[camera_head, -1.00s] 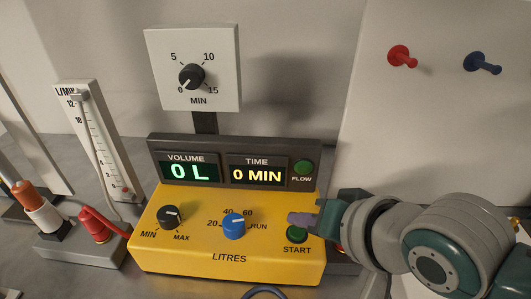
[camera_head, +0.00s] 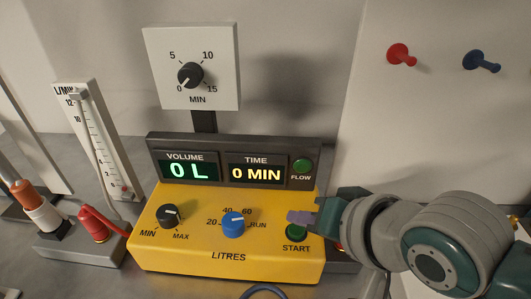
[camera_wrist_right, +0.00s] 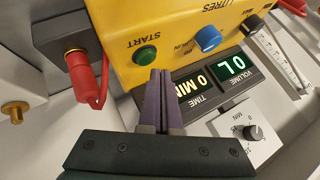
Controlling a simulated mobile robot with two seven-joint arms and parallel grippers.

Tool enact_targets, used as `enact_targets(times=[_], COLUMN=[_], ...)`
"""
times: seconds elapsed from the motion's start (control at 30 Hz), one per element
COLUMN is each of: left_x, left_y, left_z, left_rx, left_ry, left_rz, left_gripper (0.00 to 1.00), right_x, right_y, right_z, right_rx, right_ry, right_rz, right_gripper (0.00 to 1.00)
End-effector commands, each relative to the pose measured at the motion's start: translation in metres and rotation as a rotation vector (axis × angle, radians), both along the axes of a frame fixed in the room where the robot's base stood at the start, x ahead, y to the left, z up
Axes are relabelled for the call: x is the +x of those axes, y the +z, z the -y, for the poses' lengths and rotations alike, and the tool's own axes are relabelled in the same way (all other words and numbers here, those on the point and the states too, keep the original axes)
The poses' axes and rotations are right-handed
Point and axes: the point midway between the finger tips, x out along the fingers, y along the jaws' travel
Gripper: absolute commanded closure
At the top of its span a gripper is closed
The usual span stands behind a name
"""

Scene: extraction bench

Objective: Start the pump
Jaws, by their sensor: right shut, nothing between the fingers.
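The yellow pump (camera_head: 180,254) stands on the bench with a dark display panel (camera_head: 222,148) reading 0 L and 0 MIN. Its green START button (camera_head: 296,233) is at the front right. The blue litres knob (camera_head: 233,224) and the black MIN–MAX knob (camera_head: 168,215) sit to its left. My right gripper (camera_head: 297,217) is shut and empty, its purple fingertips just above and behind the button in the head view. In the right wrist view the closed fingertips (camera_wrist_right: 159,75) are beside the START button (camera_wrist_right: 145,54), apparently not on it. My left gripper is out of view.
A timer dial (camera_head: 191,75) on a white plate stands behind the pump. A flowmeter (camera_head: 99,135) and red-capped connector (camera_head: 93,226) are at the left. Red (camera_head: 400,54) and blue (camera_head: 482,62) pegs project from the white panel at upper right. The green FLOW lamp (camera_head: 302,166) is nearby.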

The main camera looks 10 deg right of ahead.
Motion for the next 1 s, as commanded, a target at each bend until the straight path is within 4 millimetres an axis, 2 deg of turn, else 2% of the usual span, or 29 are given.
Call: enact_targets(times=[0.37, 1.0], left_x=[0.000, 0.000], left_y=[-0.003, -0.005], left_z=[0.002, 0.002], left_rx=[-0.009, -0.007], left_ry=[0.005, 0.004], left_rz=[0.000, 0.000], left_gripper=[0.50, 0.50], right_x=[0.000, 0.000], right_y=[-0.009, -0.012], right_z=[0.000, 0.000], right_rx=[0.001, 0.000], right_ry=[-0.001, 0.000], right_rz=[0.000, 0.000], right_gripper=[1.00, 1.00])
